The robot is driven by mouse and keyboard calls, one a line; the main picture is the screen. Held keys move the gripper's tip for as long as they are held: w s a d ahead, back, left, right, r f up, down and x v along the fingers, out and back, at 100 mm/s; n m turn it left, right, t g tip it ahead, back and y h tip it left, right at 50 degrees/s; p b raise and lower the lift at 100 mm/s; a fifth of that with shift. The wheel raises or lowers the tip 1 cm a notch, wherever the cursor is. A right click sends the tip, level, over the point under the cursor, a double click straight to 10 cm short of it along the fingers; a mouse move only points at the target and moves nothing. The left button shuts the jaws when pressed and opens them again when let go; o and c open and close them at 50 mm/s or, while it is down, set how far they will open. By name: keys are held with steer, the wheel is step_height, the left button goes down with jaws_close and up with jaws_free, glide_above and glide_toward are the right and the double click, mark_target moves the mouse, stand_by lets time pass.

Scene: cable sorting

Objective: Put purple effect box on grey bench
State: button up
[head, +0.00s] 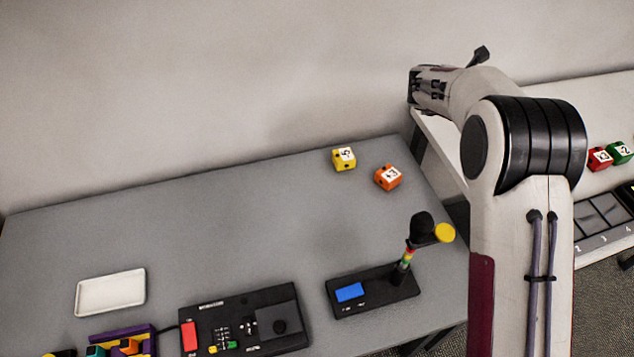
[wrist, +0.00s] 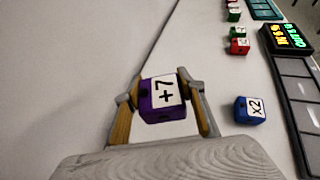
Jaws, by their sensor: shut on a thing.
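In the wrist view, a purple effect box (wrist: 162,113) with a white "+7" label sits between the two fingers of my gripper (wrist: 162,97). The gripper is shut on it. A pale surface lies behind the box; its height above that surface is hard to tell. The grey bench (head: 230,235) fills the lower left of the head view. In the head view my arm reaches over the white bench (head: 545,97) at the right, and the purple box cannot be made out there.
A yellow box (head: 344,159) and an orange box (head: 388,178) stand at the grey bench's far right. A white tray (head: 110,292), a black console (head: 245,320) and a black stand (head: 372,292) occupy its front. A blue "x2" box (wrist: 249,110) lies right of my gripper. The bench's middle is clear.

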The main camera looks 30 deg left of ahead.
steer(key=s+a+f+y, duration=0.1)
steer(key=s+a+f, duration=0.5)
steer(key=s+a, duration=0.1)
steer(key=s+f, duration=0.5)
steer(key=s, duration=0.3)
steer(key=s+f, duration=0.5)
steer(key=s, duration=0.3)
steer(key=shift+s+d+f+h, duration=0.2)
steer(key=shift+s+d+h, duration=0.1)
steer(key=shift+d, duration=0.05)
glide_above(403, 217)
steer(key=shift+s+f, duration=0.1)
steer(key=shift+f, duration=3.05)
steer(key=shift+f, duration=0.1)
steer(key=shift+f, duration=1.75)
